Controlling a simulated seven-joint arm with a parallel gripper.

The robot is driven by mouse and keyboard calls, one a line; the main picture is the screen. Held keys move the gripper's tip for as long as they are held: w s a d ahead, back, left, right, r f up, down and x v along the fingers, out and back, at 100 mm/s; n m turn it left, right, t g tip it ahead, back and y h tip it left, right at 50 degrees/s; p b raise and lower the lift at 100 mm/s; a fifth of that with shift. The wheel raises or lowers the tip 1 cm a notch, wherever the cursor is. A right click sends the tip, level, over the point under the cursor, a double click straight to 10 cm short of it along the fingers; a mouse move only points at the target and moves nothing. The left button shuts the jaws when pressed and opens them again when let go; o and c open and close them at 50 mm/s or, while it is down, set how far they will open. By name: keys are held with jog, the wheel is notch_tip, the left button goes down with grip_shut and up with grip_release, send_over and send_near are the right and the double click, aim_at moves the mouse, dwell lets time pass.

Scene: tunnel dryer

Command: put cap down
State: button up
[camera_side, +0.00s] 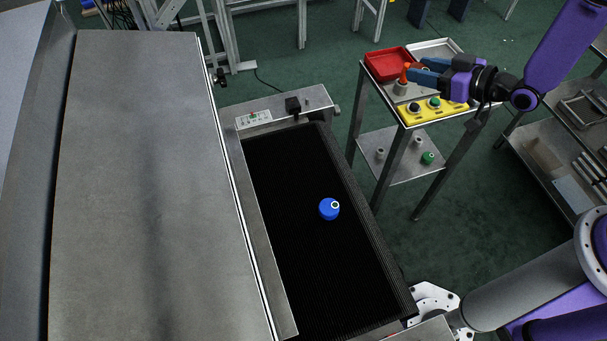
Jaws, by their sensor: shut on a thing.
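My gripper (415,74), with blue fingers, is at the upper right, over the small stand. The cap is just above a grey post-like piece (400,88) on the stand's top. I cannot tell whether the cap touches that piece. The fingers partly hide the cap.
A red tray (390,63) and a metal tray (436,47) lie on the stand. A yellow holder (433,110) there carries several round pieces. A blue round piece (328,209) sits on the black dryer belt (300,270), otherwise clear. The stand's lower shelf (398,168) holds small parts.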

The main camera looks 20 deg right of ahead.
jog(key=s+a+f+n+g+y, duration=0.2)
jog(key=s+a+n+g+y, duration=0.2)
jog(key=s+a+n+g, duration=0.35)
jog(key=s+a+f+n+g+y, duration=0.2)
jog(key=s+a+n+g+y, duration=0.25)
jog(key=s+a, duration=0.45)
send_over(308, 179)
jog(key=shift+n+h, duration=0.4)
jog(key=shift+h, duration=0.05)
jog(key=f, duration=0.9)
jog(key=shift+s+d+f, duration=0.1)
jog(key=shift+s+f, duration=0.1)
jog(key=shift+f, duration=0.05)
jog(key=shift+w+f, duration=0.15)
jog(key=shift+f, duration=1.65)
